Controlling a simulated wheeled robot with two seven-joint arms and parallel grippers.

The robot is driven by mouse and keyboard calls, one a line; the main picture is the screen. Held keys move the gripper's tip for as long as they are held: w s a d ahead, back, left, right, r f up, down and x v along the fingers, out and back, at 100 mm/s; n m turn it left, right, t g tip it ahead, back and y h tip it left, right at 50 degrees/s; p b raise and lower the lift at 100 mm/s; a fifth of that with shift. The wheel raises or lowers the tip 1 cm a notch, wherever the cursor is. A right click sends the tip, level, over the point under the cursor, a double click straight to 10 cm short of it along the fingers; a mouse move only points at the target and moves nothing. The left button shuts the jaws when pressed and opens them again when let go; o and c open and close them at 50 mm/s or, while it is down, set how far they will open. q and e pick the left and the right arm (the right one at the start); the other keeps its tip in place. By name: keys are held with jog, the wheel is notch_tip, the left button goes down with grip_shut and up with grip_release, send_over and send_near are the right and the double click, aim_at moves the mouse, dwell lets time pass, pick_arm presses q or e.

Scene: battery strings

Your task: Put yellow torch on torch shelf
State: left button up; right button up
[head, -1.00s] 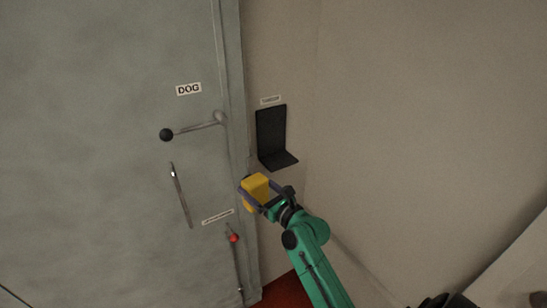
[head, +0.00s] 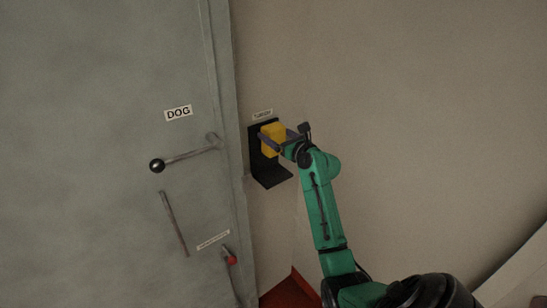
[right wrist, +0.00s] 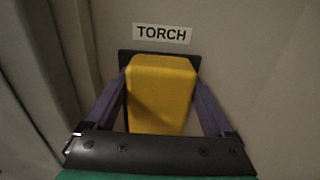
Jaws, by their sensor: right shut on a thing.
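The yellow torch (head: 272,138) is held between the fingers of my right gripper (head: 276,142), in front of the black torch shelf (head: 272,177). The shelf is an L-shaped bracket on the wall, with a back plate and a ledge that shows below the torch in the head view. In the right wrist view the torch (right wrist: 160,95) stands between both fingers, below the TORCH label (right wrist: 162,34), and the dark back plate shows behind its top. A gap shows between torch and ledge in the head view; whether the torch touches the back plate I cannot tell. My left gripper is out of view.
The wall right of the shelf is bare.

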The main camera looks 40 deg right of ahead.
jog(key=f, duration=0.6)
jog(key=w+f+b, duration=0.1)
jog(key=f, duration=0.2)
jog(key=shift+s+f, duration=0.15)
jog(key=shift+f, duration=0.05)
jog(key=shift+s+r, duration=0.1)
jog(key=o, duration=1.5)
